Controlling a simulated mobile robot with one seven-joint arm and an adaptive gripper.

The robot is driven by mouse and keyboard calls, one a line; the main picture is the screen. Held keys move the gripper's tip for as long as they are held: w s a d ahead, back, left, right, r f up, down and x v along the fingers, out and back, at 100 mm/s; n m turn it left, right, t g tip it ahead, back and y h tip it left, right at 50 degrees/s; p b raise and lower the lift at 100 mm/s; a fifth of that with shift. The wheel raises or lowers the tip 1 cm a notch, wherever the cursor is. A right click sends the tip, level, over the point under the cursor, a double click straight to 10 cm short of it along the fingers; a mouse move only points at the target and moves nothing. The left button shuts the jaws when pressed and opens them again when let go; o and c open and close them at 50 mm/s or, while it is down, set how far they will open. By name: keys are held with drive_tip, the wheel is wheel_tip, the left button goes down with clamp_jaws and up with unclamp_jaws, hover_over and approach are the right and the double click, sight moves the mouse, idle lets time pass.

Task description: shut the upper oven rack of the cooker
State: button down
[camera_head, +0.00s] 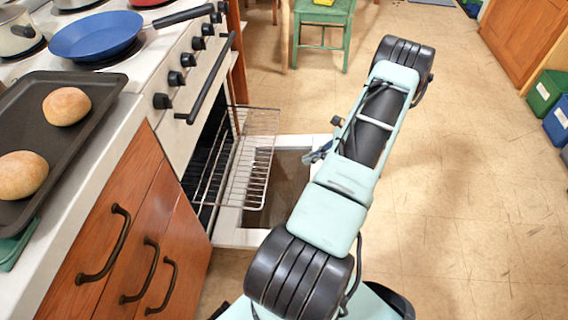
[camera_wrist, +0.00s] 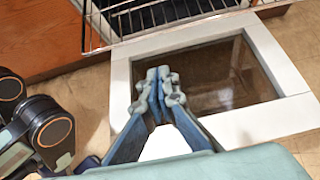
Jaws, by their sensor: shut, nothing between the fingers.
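The cooker (camera_head: 172,132) stands at the left with its oven door (camera_head: 237,234) folded down and open. The upper oven rack (camera_head: 257,140), a chrome wire grid, sticks well out of the oven over the door. In the wrist view the rack (camera_wrist: 150,14) crosses the top edge. My gripper (camera_wrist: 164,76) is shut and empty; its fingertips appear over the glass of the open door (camera_wrist: 262,52), in front of the rack's front edge and apart from it. In the head view the gripper (camera_head: 314,155) is mostly hidden behind my arm, just right of the rack.
A counter (camera_head: 96,175) with a baking tray (camera_head: 48,130) of buns is at the near left, above wooden drawers (camera_head: 137,240). A blue pan (camera_head: 95,38) sits on the hob. A green chair (camera_head: 322,25) stands behind.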

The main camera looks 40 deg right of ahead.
drive_tip(key=w+a+r+b+x, duration=0.1)
drive_tip(key=r+b+x, duration=0.1)
drive_tip(key=x, duration=1)
drive_tip(key=shift+w+a+f+b, duration=0.2)
drive_tip(key=shift+w+b, duration=0.15)
drive_tip(key=shift+b, duration=0.15)
drive_tip(key=b, duration=0.2)
approach(203, 162)
drive_tip(key=x, duration=0.8)
drive_tip(key=shift+d, duration=0.15)
